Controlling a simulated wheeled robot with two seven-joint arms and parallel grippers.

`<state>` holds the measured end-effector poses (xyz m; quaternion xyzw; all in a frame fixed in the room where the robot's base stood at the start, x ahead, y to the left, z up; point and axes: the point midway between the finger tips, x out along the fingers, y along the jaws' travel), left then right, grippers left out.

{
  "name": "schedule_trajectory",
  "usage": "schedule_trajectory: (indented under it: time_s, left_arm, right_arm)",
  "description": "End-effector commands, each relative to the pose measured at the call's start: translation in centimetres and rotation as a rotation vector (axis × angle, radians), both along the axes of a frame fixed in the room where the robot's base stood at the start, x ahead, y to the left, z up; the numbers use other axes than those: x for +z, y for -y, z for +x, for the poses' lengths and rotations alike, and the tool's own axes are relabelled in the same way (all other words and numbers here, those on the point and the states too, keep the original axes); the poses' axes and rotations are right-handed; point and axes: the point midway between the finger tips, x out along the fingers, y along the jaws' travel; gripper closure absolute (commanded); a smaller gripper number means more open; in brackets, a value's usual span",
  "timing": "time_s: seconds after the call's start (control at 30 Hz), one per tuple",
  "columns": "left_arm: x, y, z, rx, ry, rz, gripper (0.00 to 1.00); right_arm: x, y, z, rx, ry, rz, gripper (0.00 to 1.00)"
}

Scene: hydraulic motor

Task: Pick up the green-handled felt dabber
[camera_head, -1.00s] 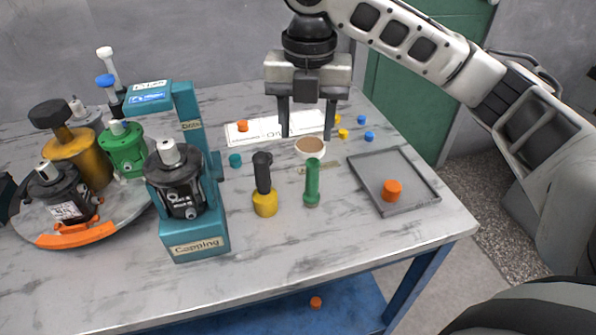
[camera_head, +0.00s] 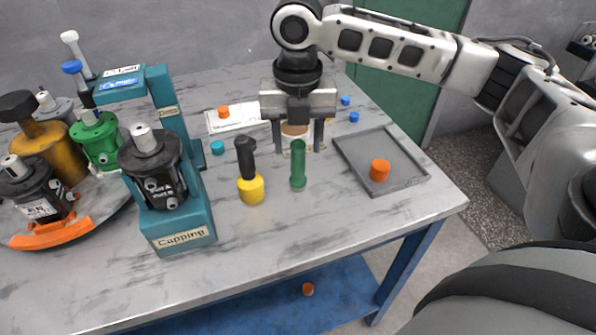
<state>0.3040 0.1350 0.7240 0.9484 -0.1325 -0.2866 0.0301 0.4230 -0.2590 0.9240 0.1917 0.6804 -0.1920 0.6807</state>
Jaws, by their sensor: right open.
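The green-handled felt dabber (camera_head: 298,167) stands upright on the marbled table, right of a yellow-based tool with a black handle. My right gripper (camera_head: 298,150) is open and empty, pointing down. Its two fingers show just behind the dabber's top, one on each side in the picture. I cannot tell whether they touch it; they seem farther back, near the cup. My left gripper is not in this view.
The black-handled yellow tool (camera_head: 249,172) stands close on the left. A grey tray (camera_head: 411,182) holds an orange cap (camera_head: 380,170). The teal capping stand (camera_head: 180,232) is at left. The table front is clear.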

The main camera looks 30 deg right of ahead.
Motion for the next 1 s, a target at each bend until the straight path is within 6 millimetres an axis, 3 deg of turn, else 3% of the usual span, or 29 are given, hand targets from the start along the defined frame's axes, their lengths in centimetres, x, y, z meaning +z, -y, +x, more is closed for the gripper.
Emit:
schedule_trajectory:
  time_s: [0.23,0.53,0.57,0.7,0.73,1.0]
  left_arm:
    - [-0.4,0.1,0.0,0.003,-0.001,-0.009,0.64]
    - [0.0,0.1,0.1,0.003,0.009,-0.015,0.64]
    - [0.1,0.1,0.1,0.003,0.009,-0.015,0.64]
    - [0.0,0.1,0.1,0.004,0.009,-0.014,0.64]
    - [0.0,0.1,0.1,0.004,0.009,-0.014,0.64]
    - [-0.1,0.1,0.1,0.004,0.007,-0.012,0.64]
  right_arm:
    - [-3.7,0.1,-0.2,0.000,-0.003,-0.001,0.51]
    - [-4.3,0.0,-0.1,0.000,0.000,0.000,0.51]
    - [-4.3,0.0,-0.1,0.000,0.000,0.000,0.57]
    - [-4.2,0.0,-0.1,0.000,0.000,0.000,0.96]
    - [-4.2,0.0,-0.1,0.000,0.000,0.000,1.00]
    - [-4.2,0.0,-0.1,0.000,0.001,0.001,1.00]
